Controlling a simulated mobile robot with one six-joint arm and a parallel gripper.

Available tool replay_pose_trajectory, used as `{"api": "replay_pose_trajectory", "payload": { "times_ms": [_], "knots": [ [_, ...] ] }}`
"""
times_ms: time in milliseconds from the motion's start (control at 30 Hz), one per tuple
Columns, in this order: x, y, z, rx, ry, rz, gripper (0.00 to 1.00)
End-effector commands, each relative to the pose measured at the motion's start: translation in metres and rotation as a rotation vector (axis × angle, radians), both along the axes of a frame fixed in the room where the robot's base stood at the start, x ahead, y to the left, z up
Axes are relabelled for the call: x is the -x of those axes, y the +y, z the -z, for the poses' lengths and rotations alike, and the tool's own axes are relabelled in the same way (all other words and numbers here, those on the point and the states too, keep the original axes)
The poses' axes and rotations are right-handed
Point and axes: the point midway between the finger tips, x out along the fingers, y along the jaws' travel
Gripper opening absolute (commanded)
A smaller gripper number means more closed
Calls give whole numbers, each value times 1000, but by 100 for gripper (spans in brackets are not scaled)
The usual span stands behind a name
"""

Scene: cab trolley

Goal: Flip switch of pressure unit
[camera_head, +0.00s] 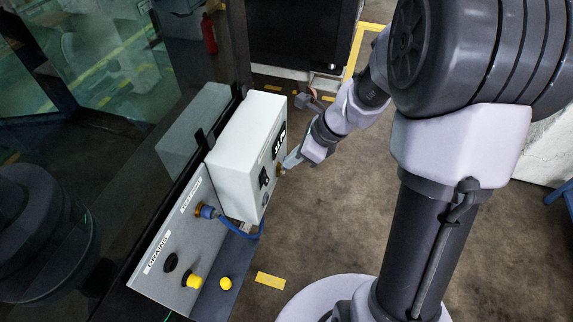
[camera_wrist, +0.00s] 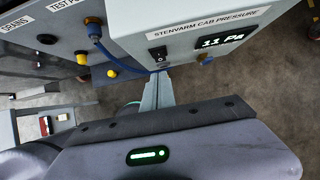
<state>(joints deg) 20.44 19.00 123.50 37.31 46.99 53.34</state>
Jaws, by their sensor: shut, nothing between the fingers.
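The pressure unit (camera_head: 237,143) is a white box with a label reading STENVARM CAB PRESSURE; its front also shows in the wrist view (camera_wrist: 185,35). Its black rocker switch (camera_wrist: 158,54) sits left of a lit display (camera_wrist: 222,40) reading 11 Pa. The switch also shows on the front face in the head view (camera_head: 263,177). My gripper (camera_head: 289,162) is in front of that face, close to it. In the wrist view its shut, empty fingers (camera_wrist: 159,80) point up just below the switch. I cannot tell whether they touch the box.
A grey panel (camera_head: 171,235) labelled DRAINS carries yellow knobs (camera_head: 192,281) and a port with a blue hose (camera_head: 241,233) running to the box. Open floor (camera_head: 330,225) lies to the right.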

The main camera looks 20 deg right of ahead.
Motion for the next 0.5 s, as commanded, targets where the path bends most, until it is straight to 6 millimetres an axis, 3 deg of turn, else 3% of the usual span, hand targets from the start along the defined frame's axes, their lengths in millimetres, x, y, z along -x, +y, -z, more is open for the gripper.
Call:
{"api": "replay_pose_trajectory", "payload": {
  "times_ms": [33,200,500],
  "knots": [
    [1,-2,-13,0,-2,1,0],
    [4,-6,-32,1,-1,1,0],
    [5,-7,-35,-1,1,2,0]
  ]
}}
